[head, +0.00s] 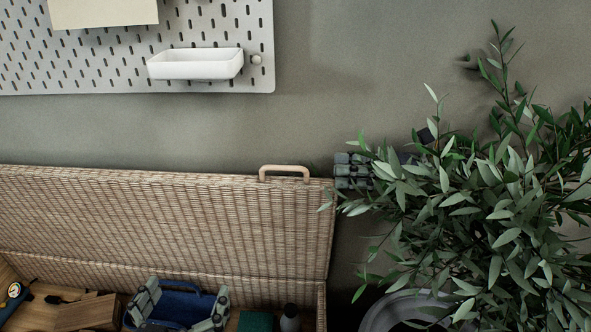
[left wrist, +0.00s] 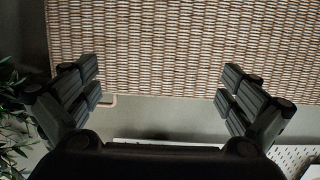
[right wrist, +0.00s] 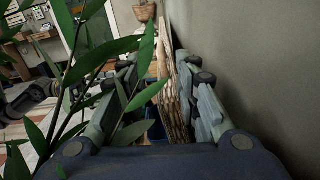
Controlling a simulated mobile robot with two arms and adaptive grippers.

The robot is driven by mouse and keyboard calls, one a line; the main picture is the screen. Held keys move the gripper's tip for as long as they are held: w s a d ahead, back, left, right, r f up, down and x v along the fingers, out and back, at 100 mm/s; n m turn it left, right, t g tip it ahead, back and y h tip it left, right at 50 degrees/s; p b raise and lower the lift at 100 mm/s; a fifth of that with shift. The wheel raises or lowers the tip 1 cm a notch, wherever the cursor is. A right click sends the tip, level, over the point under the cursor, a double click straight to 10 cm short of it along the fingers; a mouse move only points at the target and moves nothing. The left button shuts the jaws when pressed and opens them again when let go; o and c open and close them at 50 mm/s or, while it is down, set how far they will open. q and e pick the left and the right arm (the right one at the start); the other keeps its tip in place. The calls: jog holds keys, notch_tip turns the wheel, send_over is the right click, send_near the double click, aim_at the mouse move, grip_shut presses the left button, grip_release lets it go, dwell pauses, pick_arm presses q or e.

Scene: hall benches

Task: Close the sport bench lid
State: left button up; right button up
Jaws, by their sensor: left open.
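The sport bench's woven wicker lid (head: 150,215) stands raised against the wall behind the open bench. A light wooden handle (head: 285,168) sits on its top edge near the right end. My left gripper (head: 186,288) is open and empty in front of the lid, above the bench interior. In the left wrist view its spread fingers (left wrist: 160,85) face the wicker, with the handle (left wrist: 112,99) off to the left. My right gripper (head: 352,170) is at the lid's right end, partly hidden by leaves. In the right wrist view its fingers (right wrist: 165,100) are spread, with the lid edge (right wrist: 172,85) between them; contact is unclear.
A leafy plant (head: 480,200) in a grey pot (head: 400,305) crowds the right side around my right arm. The bench holds a blue basket (head: 180,306), a wooden box (head: 88,312) and a bottle (head: 290,318). A pegboard with a white tray (head: 196,65) hangs above.

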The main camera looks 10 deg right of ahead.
aim_at(299, 167)
jog(key=a, duration=0.3)
jog(key=w+a, duration=0.1)
jog(key=a, duration=0.4)
jog(key=shift+w+a+b, duration=0.3)
jog(key=shift+w+a, duration=0.05)
jog(key=shift+w, duration=0.05)
pick_arm(q)
jog(key=shift+w+d+r+t, duration=0.15)
jog(key=shift+r+t, duration=0.25)
jog(key=shift+r, duration=0.3)
jog(key=shift+w+d+r+t, duration=0.1)
jog(key=shift+r+t, duration=0.3)
jog(key=shift+r, duration=0.3)
pick_arm(e)
jog(key=shift+w+a, duration=0.1)
jog(key=shift+a, duration=0.4)
jog(key=shift+f, duration=0.1)
grip_shut()
